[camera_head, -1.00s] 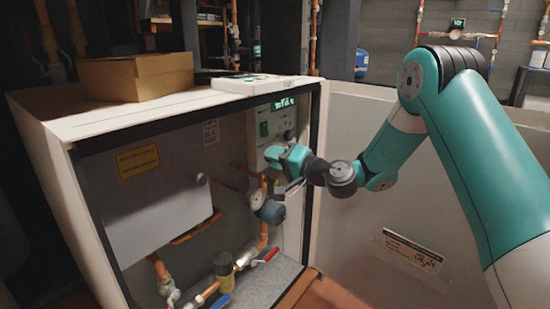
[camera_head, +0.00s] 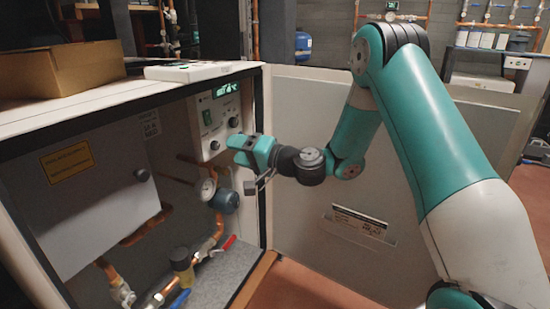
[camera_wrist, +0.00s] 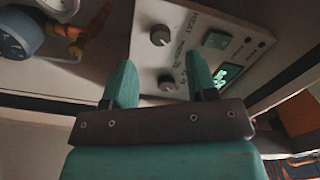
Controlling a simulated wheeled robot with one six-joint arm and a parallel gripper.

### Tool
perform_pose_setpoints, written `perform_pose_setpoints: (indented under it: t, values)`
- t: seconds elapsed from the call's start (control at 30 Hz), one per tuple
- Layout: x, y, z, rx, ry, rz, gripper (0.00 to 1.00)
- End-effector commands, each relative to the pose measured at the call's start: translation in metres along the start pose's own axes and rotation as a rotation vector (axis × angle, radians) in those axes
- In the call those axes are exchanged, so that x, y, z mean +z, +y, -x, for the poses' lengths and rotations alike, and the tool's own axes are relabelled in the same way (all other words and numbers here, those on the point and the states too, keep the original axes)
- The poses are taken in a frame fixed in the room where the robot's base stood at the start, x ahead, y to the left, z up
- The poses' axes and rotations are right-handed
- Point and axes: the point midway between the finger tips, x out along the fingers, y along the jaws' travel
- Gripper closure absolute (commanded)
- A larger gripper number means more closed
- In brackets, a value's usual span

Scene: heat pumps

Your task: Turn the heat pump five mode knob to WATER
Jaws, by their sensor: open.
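The heat pump's white control panel (camera_head: 217,122) is inside the open cabinet, with two dark round knobs, a green switch (camera_head: 206,117) and a lit green display (camera_head: 226,90). In the wrist view one knob (camera_wrist: 160,36) is above the gap between my fingers, and the other knob (camera_wrist: 167,82) shows between them. Lettering lies by the knobs but is too blurred to read surely, so I cannot tell which is the mode knob or its setting. My gripper (camera_head: 240,150) is open and empty, in front of the panel's lower right, apparently apart from the knobs.
A round gauge (camera_head: 207,189), copper pipes and a red-handled valve (camera_head: 228,243) lie below the panel. A cardboard box (camera_head: 62,70) and a flat white item (camera_head: 200,71) sit on the cabinet top. The pale open door panel (camera_head: 400,160) stands behind my arm.

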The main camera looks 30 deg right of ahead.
Motion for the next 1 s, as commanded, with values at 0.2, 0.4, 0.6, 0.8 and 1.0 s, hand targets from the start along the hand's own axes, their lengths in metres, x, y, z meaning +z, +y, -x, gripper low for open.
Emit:
perform_pose_setpoints:
  t: [0.2,0.4,0.6,0.8,1.0]
  values:
    - [0.002,0.008,0.05,-0.001,0.004,0.005,0.47]
    - [0.003,0.008,0.084,-0.001,0.004,0.004,0.47]
    - [0.002,0.005,0.109,-0.001,0.003,0.004,0.47]
    - [0.002,0.001,0.121,0.0,-0.001,0.0,0.47]
    - [0.001,0.0,0.123,0.001,-0.001,-0.001,0.47]
